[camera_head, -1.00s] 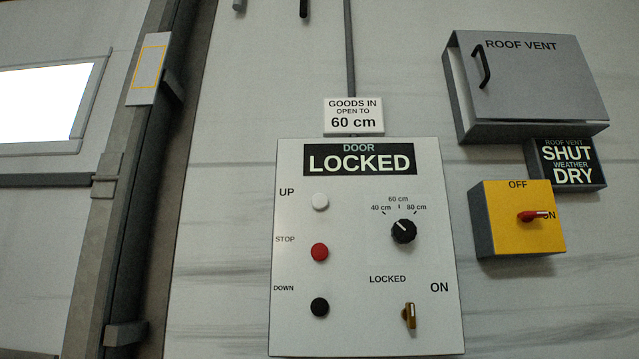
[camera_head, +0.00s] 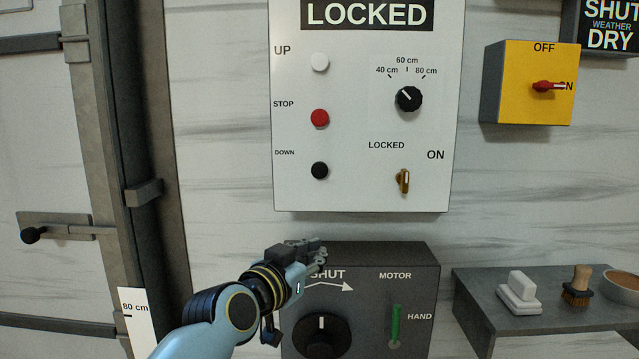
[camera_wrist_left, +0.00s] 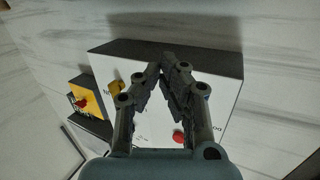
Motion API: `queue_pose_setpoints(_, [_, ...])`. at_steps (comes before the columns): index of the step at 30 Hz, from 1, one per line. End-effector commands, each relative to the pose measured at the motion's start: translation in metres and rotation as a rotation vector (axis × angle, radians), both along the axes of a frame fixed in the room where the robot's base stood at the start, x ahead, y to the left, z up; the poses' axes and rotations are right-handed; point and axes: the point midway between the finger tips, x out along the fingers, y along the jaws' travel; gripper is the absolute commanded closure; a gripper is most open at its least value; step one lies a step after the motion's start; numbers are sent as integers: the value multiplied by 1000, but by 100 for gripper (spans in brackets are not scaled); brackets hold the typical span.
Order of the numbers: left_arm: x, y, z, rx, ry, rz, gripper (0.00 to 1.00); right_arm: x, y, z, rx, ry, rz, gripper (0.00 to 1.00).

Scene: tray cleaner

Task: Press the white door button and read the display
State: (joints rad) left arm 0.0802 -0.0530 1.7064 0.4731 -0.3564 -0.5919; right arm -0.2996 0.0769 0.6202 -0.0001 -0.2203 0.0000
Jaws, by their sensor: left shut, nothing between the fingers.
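The white door panel (camera_head: 360,190) fills the top middle of the head view. Its white UP button (camera_head: 320,61) sits above a red STOP button (camera_head: 320,118) and a black DOWN button (camera_head: 319,170). My left gripper (camera_head: 318,250) is shut and empty, below the panel and in front of a dark motor box (camera_head: 375,262). In the left wrist view its fingers (camera_wrist_left: 168,66) overlap the panel (camera_wrist_left: 215,85), with the red button (camera_wrist_left: 179,137) beside them. I cannot make out the white button there.
A dial (camera_head: 408,98) points toward 40 cm, above a brass key switch (camera_head: 403,181). A yellow switch box (camera_head: 533,82) is at upper right. A door rail (camera_head: 140,120) stands at left.

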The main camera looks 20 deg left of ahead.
Motion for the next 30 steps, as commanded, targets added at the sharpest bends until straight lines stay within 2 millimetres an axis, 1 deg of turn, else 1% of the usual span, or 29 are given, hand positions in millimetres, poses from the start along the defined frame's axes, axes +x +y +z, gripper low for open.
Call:
queue_pose_setpoints(1, [3, -2, 43, -1, -55, -5, 100, 0, 0, 14, 0, -1, 0, 60])
queue_pose_setpoints(2, [4, -3, 65, -1, -87, -9, 100, 0, 0, 18, 0, -1, 0, 60])
queue_pose_setpoints(3, [5, -5, 93, 0, -128, -13, 100, 1, 0, 24, 0, -1, 0, 60])
queue_pose_setpoints(5, [4, -7, 135, 0, -190, -20, 100, 1, 0, 33, 0, -1, 0, 60])
queue_pose_setpoints(6, [2, -8, 163, 2, -232, -24, 100, 1, 0, 38, 0, -2, 0, 60])
queue_pose_setpoints(8, [-2, -10, 201, 3, -291, -30, 100, 1, 0, 46, 0, -2, 0, 60])
queue_pose_setpoints(9, [-5, -10, 225, 5, -327, -33, 100, 1, 0, 51, 0, -2, 0, 60])
queue_pose_setpoints(12, [-15, -12, 274, 9, -407, -39, 100, 2, 0, 60, 0, -2, 0, 60])
queue_pose_setpoints(15, [-24, -13, 308, 12, -465, -43, 100, 2, -1, 67, -1, -3, 0, 60])
queue_pose_setpoints(18, [-29, -13, 327, 15, -498, -46, 100, 2, -2, 70, -2, -3, 1, 60])
queue_pose_setpoints(21, [-32, -14, 334, 16, -512, -47, 100, 2, -2, 71, -3, -3, 1, 60])
queue_pose_setpoints(30, [-32, -14, 334, 16, -514, -46, 100, 2, -4, 70, -4, -3, 2, 60])
